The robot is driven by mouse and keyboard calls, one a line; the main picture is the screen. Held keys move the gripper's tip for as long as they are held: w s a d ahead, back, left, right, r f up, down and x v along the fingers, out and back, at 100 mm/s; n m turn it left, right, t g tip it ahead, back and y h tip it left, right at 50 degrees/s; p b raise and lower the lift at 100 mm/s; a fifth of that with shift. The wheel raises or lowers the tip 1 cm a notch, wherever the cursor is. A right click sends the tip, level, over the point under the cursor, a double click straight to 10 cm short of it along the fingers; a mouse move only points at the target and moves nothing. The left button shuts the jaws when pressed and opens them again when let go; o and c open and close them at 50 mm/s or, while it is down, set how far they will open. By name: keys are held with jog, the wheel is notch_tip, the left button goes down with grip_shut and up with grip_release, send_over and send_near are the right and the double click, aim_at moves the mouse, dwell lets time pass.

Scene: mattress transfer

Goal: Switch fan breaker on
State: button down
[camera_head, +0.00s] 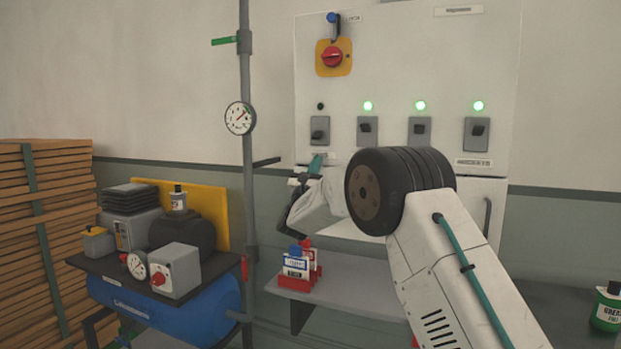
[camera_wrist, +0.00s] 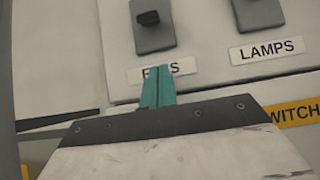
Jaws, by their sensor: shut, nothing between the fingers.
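The fan breaker (camera_head: 320,129) is the leftmost of the switches on the pale panel (camera_head: 400,60). The lamp (camera_head: 320,106) above it is dark. Its black lever (camera_wrist: 148,18) on a grey plate shows at the top of the wrist view. The label (camera_wrist: 182,69) below it is partly hidden by my fingers. My gripper (camera_head: 317,163) has teal fingers, shut and empty. In the wrist view the fingertips (camera_wrist: 157,70) are in front of the label, below the breaker plate. I cannot tell whether they touch the panel.
The other breakers (camera_head: 368,130) stand to the right with green lamps lit. A red rotary switch (camera_head: 332,57) sits above. A vertical pipe (camera_head: 246,190) with a gauge (camera_head: 240,118) stands left of the panel. A shelf (camera_head: 345,290) with small red-and-white items is below.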

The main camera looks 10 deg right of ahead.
aim_at(317, 135)
jog(key=shift+x, duration=0.9)
jog(key=r, duration=0.1)
jog(key=s+r, duration=0.1)
jog(key=a+r, duration=0.1)
jog(key=shift+s+a+r, duration=0.1)
jog(key=shift+s+r, duration=0.05)
jog(key=shift+s, duration=0.25)
